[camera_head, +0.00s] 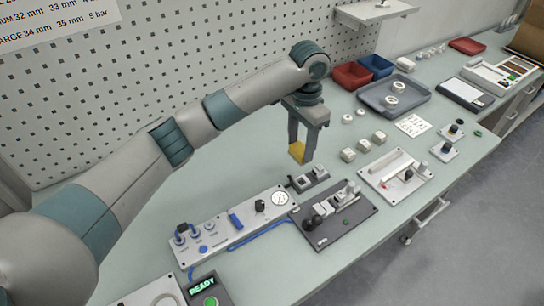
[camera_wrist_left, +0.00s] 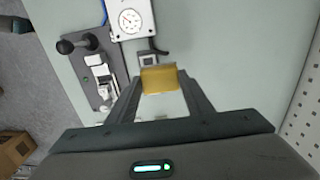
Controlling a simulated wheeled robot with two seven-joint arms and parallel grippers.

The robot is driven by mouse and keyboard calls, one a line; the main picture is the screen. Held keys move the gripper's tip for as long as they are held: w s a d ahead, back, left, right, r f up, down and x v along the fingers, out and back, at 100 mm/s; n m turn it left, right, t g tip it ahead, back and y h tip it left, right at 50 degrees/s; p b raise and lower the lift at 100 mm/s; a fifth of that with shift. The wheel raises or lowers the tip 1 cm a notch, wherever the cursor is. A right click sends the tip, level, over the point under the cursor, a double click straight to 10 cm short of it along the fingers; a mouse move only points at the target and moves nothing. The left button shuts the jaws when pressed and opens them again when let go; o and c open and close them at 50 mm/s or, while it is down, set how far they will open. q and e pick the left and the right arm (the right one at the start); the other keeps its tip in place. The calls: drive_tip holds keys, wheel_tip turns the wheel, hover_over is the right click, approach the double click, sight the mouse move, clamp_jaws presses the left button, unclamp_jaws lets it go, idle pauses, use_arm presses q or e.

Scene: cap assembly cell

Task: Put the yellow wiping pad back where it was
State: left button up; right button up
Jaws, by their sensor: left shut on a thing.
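The yellow wiping pad (camera_head: 297,151) is held between the fingertips of my left gripper (camera_head: 300,153), above the bench behind the dark fixture. In the left wrist view the pad (camera_wrist_left: 159,79) spans the gap between the two fingers of my left gripper (camera_wrist_left: 160,84). The fingers are shut on it. Below the pad in the head view is a small dark-based block with grey square tops (camera_head: 308,178); part of it (camera_wrist_left: 148,59) shows just beyond the pad in the left wrist view. My right gripper is in neither view.
A panel with a gauge (camera_head: 280,198) and a dark fixture with a black-knobbed lever (camera_head: 335,214) stand in front. Several white blocks (camera_head: 348,154), a grey tray (camera_head: 393,97) and red and blue bins (camera_head: 352,75) lie right. The bench behind the gauge panel is clear.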

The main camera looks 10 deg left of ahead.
use_arm(q)
drive_tip(key=a+f, duration=0.1)
drive_tip(key=a, duration=0.1)
drive_tip(key=w+a+f+p, duration=0.1)
drive_tip(key=a+f, duration=0.1)
drive_tip(key=a, duration=0.1)
drive_tip(key=w+a+f+p, duration=0.1)
drive_tip(key=a+f, duration=0.1)
drive_tip(key=a, duration=0.1)
drive_tip(key=shift+w+a, duration=0.1)
drive_tip(key=shift+a, duration=0.1)
drive_tip(key=shift+p, duration=0.3)
drive_tip(key=shift+f+p, duration=0.35)
drive_tip(key=shift+f, duration=0.3)
wheel_tip(320, 180, down, 2)
drive_tip(key=shift+p, duration=0.45)
drive_tip(key=shift+f, duration=0.4)
drive_tip(key=shift+f, duration=0.15)
drive_tip(key=o, duration=1)
